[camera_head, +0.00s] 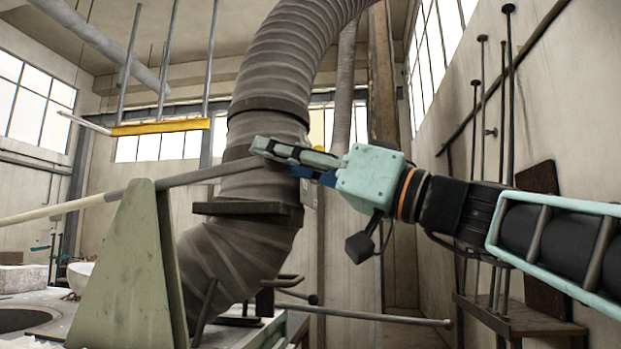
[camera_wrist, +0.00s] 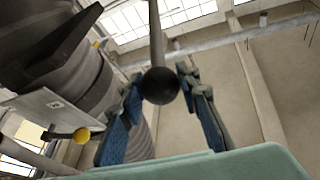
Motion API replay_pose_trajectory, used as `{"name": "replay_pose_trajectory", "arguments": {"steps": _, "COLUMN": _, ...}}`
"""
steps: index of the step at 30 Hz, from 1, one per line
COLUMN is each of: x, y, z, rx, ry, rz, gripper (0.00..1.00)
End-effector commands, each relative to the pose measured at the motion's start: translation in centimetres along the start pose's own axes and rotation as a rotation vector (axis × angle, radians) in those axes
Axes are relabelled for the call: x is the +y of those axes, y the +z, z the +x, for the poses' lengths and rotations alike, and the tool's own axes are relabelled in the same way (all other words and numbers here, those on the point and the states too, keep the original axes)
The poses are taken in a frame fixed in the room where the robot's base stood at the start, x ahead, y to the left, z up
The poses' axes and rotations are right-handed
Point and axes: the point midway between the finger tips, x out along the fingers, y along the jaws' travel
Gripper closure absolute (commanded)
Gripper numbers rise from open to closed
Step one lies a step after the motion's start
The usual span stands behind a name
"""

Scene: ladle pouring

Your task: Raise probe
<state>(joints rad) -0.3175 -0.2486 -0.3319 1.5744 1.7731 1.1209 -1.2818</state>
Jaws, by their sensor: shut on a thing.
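The probe (camera_head: 70,206) is a long rod, pale at its left end and grey towards the right. It slants up to the right, past the top of a green stand (camera_head: 125,265). My gripper (camera_head: 278,156) is shut on its right end. In the wrist view the probe's black ball end (camera_wrist: 160,86) sits between the two blue-padded fingers of my gripper (camera_wrist: 160,93), with the grey rod (camera_wrist: 155,35) running away behind it. The exact finger contact is hard to make out in the head view.
A thick ribbed duct (camera_head: 285,60) rises just behind my gripper. A yellow bar (camera_head: 160,127) hangs on rods at upper left. A lower handle rod (camera_head: 380,316) sticks out below. Tools hang on the right wall. A round opening (camera_head: 20,319) shows at lower left.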

Motion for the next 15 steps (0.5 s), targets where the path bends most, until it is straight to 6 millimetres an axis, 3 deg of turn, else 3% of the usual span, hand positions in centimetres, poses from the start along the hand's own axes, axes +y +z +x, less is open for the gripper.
{"name": "replay_pose_trajectory", "arguments": {"steps": 2, "x": 0.27, "y": 0.75, "z": -0.08, "rx": -0.014, "ry": 0.001, "rz": 0.005, "gripper": 1.00}}
{"name": "replay_pose_trajectory", "arguments": {"steps": 3, "x": 0.29, "y": 0.77, "z": -0.08, "rx": -0.014, "ry": 0.002, "rz": 0.005, "gripper": 0.66}}
{"name": "replay_pose_trajectory", "arguments": {"steps": 6, "x": 0.25, "y": 0.67, "z": -0.08, "rx": -0.012, "ry": 0.002, "rz": 0.004, "gripper": 0.55}}
{"name": "replay_pose_trajectory", "arguments": {"steps": 15, "x": 0.13, "y": 0.40, "z": -0.10, "rx": -0.007, "ry": 0.001, "rz": 0.002, "gripper": 0.52}}
